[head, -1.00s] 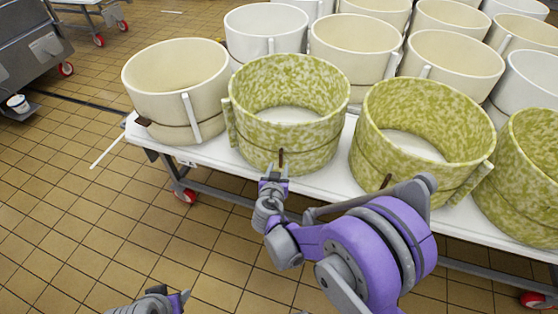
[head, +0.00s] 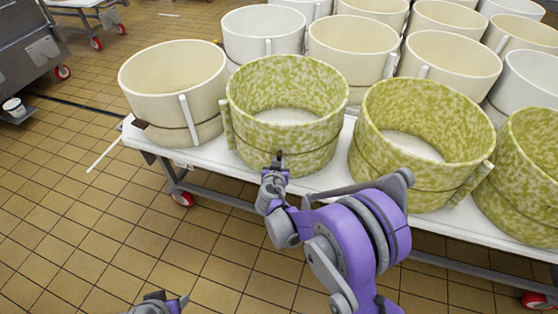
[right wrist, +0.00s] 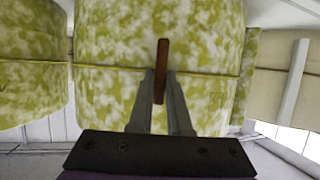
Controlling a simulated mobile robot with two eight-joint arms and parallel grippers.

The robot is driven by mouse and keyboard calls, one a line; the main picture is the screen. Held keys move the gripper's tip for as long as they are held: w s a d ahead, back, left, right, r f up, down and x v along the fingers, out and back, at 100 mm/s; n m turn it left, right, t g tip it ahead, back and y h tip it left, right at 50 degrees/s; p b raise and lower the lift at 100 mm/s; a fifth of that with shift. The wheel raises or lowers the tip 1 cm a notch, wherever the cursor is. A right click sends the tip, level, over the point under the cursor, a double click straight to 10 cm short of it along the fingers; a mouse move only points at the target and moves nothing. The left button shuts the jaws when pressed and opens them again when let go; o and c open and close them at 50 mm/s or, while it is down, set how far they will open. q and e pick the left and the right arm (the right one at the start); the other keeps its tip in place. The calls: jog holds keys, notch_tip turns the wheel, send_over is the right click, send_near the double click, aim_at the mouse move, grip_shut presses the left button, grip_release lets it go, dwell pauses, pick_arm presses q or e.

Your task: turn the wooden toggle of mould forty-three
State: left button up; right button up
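A round mould mottled green and cream (head: 288,95) stands near the table's front edge, with a thin dark band around it. Its wooden toggle, a short reddish-brown bar, stands nearly upright across the band in the right wrist view (right wrist: 162,68). My right gripper (head: 278,160) is at the front of this mould. In the right wrist view its two fingers (right wrist: 161,84) lie on either side of the toggle's lower half and look closed on it. No number is readable on the mould. My left gripper (head: 172,302) shows only partly at the bottom edge, away from the moulds.
A second mottled mould (head: 425,115) stands close on the right, a cream mould (head: 172,80) on the left. More cream and white moulds crowd behind. The white table (head: 315,182) has a wheeled frame. The tiled floor (head: 90,220) at left is open.

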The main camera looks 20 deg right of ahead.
grip_shut()
jog(key=n+h, duration=0.1)
jog(key=n, duration=0.1)
jog(key=shift+w+a+f+n+g+h, duration=0.1)
jog(key=shift+a+n+g+h, duration=0.2)
jog(key=shift+n+h, duration=0.1)
jog(key=shift+w+a+f+n+t+h+b, duration=0.1)
jog(key=shift+a+f+n+t+h+b, duration=0.1)
jog(key=shift+n+h+b, duration=1.15)
jog(key=shift+a+f+n+t+h+b, duration=0.15)
jog(key=shift+n+h+b, duration=0.45)
jog(key=shift+n, duration=1.6)
jog(key=shift+w+a+f+n+t+h+b, duration=0.2)
jog(key=shift+n+h+b, duration=0.75)
jog(key=shift+n, duration=0.8)
jog(key=shift+s+d, duration=0.15)
jog(key=shift+d, duration=0.05)
